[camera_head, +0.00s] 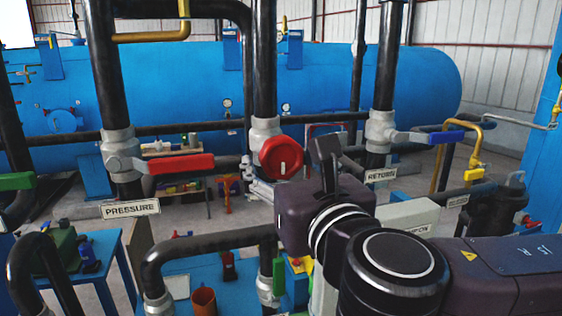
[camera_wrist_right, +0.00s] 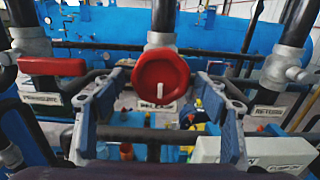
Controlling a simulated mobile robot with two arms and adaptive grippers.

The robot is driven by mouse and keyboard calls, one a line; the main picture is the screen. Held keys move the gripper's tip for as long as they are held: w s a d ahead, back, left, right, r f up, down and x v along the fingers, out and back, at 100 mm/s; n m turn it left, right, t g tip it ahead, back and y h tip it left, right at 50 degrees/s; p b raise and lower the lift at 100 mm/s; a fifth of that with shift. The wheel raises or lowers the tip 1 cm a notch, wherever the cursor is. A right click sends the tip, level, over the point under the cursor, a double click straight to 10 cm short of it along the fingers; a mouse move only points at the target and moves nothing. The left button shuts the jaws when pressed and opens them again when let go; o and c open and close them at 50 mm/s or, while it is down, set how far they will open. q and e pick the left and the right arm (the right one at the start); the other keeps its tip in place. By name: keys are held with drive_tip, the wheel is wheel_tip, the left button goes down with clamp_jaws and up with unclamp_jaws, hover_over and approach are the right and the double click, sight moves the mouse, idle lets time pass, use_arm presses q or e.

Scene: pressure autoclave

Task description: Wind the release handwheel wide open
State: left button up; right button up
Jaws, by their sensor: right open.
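The release handwheel (camera_head: 281,157) is a round red knob with a pale mark on its face, on a grey valve body (camera_head: 265,128) of the middle black pipe. In the right wrist view the handwheel (camera_wrist_right: 160,82) is centred, its pale mark low on the face. My right gripper (camera_head: 290,168) is open, at the handwheel. In the wrist view its two fingers (camera_wrist_right: 163,92) stand left and right of the wheel with a gap on each side. I cannot tell whether the fingertips reach around the rim. My left gripper is out of view.
A red lever (camera_head: 180,164) above the PRESSURE label (camera_head: 130,209) is on the left pipe. A blue lever (camera_head: 430,137) above the RETURN label (camera_head: 380,175) is on the right pipe. Black pipes cross below. A large blue tank (camera_head: 200,85) lies behind.

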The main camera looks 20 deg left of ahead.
drive_tip(key=v, duration=0.6)
drive_tip(key=shift+s, duration=0.15)
drive_tip(key=shift+d+f, duration=0.1)
drive_tip(key=shift+d, duration=0.05)
